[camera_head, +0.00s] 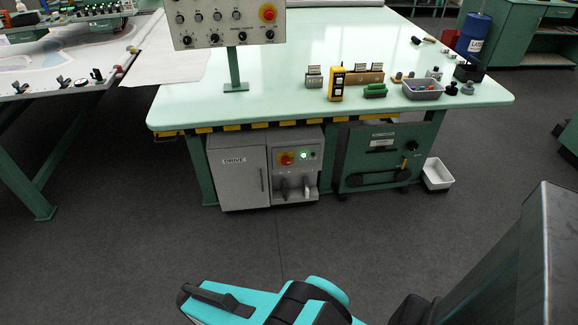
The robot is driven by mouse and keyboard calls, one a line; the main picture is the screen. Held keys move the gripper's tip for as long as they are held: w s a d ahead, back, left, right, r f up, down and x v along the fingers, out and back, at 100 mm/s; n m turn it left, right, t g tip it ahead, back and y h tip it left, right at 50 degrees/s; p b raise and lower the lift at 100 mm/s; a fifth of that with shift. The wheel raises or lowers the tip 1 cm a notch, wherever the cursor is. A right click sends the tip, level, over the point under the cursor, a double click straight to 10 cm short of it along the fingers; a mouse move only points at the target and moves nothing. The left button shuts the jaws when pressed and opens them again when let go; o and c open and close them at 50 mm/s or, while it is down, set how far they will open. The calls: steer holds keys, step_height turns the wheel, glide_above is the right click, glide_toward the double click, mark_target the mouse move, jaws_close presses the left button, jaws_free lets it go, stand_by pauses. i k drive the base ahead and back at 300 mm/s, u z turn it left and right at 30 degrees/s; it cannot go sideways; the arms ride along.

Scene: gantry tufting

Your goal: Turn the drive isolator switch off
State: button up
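The drive cabinet (236,183) is a grey box labelled DRIVE under the pale green table. On its right-hand panel is a red rotary switch on a yellow plate (287,158), which looks like the isolator. It is too small to tell which way its handle points. A lit green lamp (303,155) and a dark round control (313,155) sit to its right. Teal and black parts of my arm show at the bottom of the view, well apart from the cabinet. My gripper's fingers are not in view.
The table (350,40) overhangs the cabinet, with a yellow-black striped edge. A control box with a red button (268,13) stands on a post above. A green machine unit (378,158) and a white bin (437,173) are to the right. The grey floor in front is clear.

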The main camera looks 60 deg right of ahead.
mark_target(285, 160)
steer(key=i, duration=0.85)
steer(key=u, duration=0.05)
